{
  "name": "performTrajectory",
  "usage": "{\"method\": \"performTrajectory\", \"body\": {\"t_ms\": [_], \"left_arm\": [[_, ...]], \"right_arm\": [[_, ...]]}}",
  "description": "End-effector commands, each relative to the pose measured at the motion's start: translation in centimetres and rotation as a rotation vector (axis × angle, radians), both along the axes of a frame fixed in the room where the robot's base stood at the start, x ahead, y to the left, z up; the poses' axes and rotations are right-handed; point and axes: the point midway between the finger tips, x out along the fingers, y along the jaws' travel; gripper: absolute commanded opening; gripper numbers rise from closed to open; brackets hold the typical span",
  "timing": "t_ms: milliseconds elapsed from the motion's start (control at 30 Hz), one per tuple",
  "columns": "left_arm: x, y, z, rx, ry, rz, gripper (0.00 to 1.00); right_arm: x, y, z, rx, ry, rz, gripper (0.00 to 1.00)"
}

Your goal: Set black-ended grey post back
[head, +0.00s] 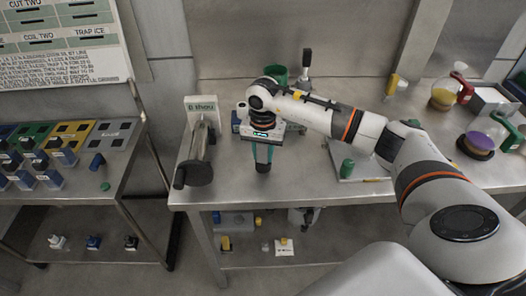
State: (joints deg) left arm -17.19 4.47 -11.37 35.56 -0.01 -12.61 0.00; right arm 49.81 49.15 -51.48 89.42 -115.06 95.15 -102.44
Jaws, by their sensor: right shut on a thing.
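My right gripper (262,160) points down over the front part of the steel bench. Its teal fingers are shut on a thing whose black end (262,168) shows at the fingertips. I take this to be the black-ended grey post; the rest of it is hidden by the fingers and wrist. Whether its end touches the bench I cannot tell. Another upright grey piece with a black top (307,57) stands at the back of the bench, beside a green cup (277,73). My left gripper is not in view.
A labelled stand (201,103) with a grey tube and black parts is left of the gripper. A green-capped item (347,166) is to the right. A rack of coloured blocks fills the left table.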

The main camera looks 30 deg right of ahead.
Motion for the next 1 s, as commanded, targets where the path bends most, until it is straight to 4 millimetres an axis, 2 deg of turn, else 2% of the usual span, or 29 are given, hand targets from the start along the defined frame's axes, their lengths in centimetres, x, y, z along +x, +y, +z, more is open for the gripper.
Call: {"method": "performTrajectory", "body": {"t_ms": [667, 700, 833, 1000], "left_arm": [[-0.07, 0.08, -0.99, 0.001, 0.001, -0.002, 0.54], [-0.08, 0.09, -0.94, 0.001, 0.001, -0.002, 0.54], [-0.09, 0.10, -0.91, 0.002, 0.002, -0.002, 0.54], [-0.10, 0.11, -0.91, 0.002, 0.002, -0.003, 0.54]], "right_arm": [[0.03, -0.01, -0.98, 0.000, -0.001, 0.000, 0.00], [0.03, -0.01, -0.93, 0.000, -0.001, 0.000, 0.34], [0.03, -0.01, -0.91, 0.000, -0.001, 0.000, 0.55], [0.01, -0.01, -0.94, 0.000, 0.000, 0.000, 0.56]]}}
